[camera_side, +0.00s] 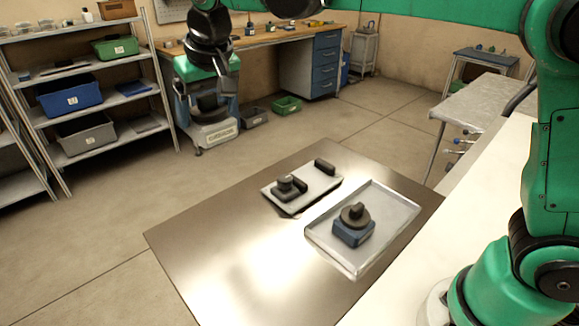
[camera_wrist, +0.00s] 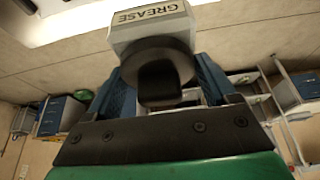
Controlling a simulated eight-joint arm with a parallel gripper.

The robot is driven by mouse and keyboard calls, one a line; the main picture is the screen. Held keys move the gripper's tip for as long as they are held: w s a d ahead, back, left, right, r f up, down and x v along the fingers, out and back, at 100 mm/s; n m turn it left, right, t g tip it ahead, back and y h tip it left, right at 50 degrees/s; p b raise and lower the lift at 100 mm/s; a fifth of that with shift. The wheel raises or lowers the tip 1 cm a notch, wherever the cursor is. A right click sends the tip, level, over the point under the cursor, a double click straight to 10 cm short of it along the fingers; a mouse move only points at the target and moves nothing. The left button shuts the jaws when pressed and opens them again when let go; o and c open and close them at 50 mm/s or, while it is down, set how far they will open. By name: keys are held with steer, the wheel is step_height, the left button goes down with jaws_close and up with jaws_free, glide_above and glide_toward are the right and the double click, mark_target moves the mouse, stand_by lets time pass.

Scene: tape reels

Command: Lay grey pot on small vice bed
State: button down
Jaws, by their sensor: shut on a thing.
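My gripper (camera_wrist: 160,86) is shut on the dark knob of the grey pot in the wrist view. The grey pot (camera_wrist: 152,30) has a pale body marked GREASE and a wide dark round lid. The blue fingers stand on either side of the knob. In the side view the dark wrist of my arm shows at the upper left, off the table; the pot cannot be made out there. A light plate with two dark bars, which looks like the small vice bed (camera_side: 318,183), lies on the table. A dark knobbed thing (camera_side: 285,185) sits at its left bar.
A shallow metal tray (camera_side: 394,206) lies just right of the plate and holds a blue pot (camera_side: 353,234) with a dark knobbed lid. The left and front of the steel table (camera_side: 240,265) are clear. Shelves with bins (camera_side: 70,96) and a workbench stand behind.

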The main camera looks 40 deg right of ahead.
steer(key=d, duration=1)
steer(key=r, duration=0.1)
glide_above(302, 173)
steer(key=s, duration=0.2)
step_height(302, 173, down, 19)
steer(key=shift+s+f, duration=0.1)
steer(key=shift+f, duration=0.05)
steer(key=shift+f, duration=0.15)
jaws_free()
